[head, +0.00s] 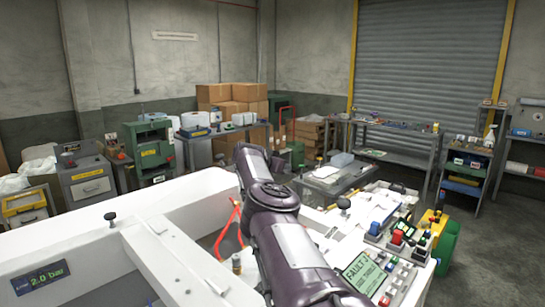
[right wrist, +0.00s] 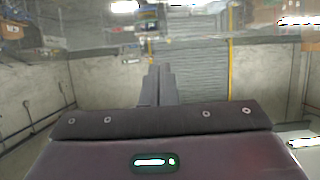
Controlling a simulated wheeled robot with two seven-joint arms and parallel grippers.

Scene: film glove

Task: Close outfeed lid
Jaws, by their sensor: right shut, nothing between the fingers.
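A white machine (head: 60,225) fills the lower left of the head view, with a white beam (head: 180,262) across its open interior. I cannot tell which part is the outfeed lid. My right arm rises over the machine in the head view, but its fingers cannot be made out there. In the right wrist view, which looks upside down, my right gripper (right wrist: 159,85) is shut and empty, its fingers together against the distant wall and shutter. It touches nothing visible. My left gripper is not in view.
A pressure display (head: 40,277) reads 2.0 bar. A screen (head: 364,274) showing FAULT 3 stands among coloured buttons at the machine's right. Orange-red tubing (head: 229,222) lies behind my arm. Workbenches, cardboard boxes (head: 232,97) and a roller shutter (head: 428,65) stand farther back.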

